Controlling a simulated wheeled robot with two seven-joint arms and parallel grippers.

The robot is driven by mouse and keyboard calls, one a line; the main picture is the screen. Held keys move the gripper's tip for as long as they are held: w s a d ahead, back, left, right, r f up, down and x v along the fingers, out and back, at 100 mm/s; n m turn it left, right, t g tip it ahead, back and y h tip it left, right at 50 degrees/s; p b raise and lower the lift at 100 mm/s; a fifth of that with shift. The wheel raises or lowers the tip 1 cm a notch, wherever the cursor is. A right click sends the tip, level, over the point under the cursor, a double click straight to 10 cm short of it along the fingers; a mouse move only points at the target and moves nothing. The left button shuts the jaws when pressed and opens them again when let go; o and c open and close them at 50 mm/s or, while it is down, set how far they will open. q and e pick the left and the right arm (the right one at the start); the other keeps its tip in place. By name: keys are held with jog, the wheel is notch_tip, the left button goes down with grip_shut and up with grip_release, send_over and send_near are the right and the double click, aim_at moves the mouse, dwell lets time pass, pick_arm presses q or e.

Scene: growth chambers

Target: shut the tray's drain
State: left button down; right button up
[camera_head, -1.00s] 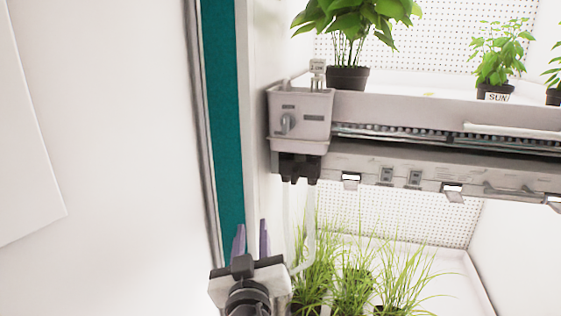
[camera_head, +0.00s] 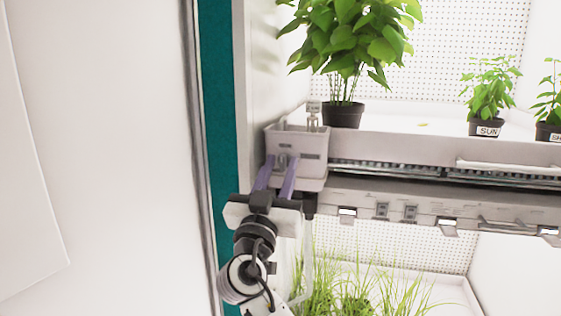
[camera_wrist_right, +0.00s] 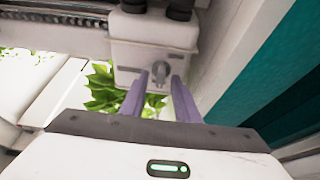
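The grey drain box (camera_head: 313,143) sits at the left end of the upper tray (camera_head: 440,147). A small grey drain handle (camera_head: 282,160) is on its front face. My right gripper (camera_head: 276,168), with purple fingers, is in front of the box and partly covers it. In the right wrist view the handle (camera_wrist_right: 159,72) shows between the two fingertips (camera_wrist_right: 159,80), with a gap visible on both sides. The gripper is open and empty; I cannot tell whether its tips reach as deep as the handle. My left gripper is not in view.
Potted plants stand on the upper tray, a large leafy one (camera_head: 343,115) close behind the box. Grass plants (camera_head: 350,290) grow on the shelf below. A teal door edge strip (camera_head: 222,150) and white panel lie left of the gripper.

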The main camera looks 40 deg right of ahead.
jog(key=shift+w+d, duration=0.15)
jog(key=shift+d, duration=0.05)
jog(key=c, duration=0.7)
jog(key=shift+o, duration=0.2)
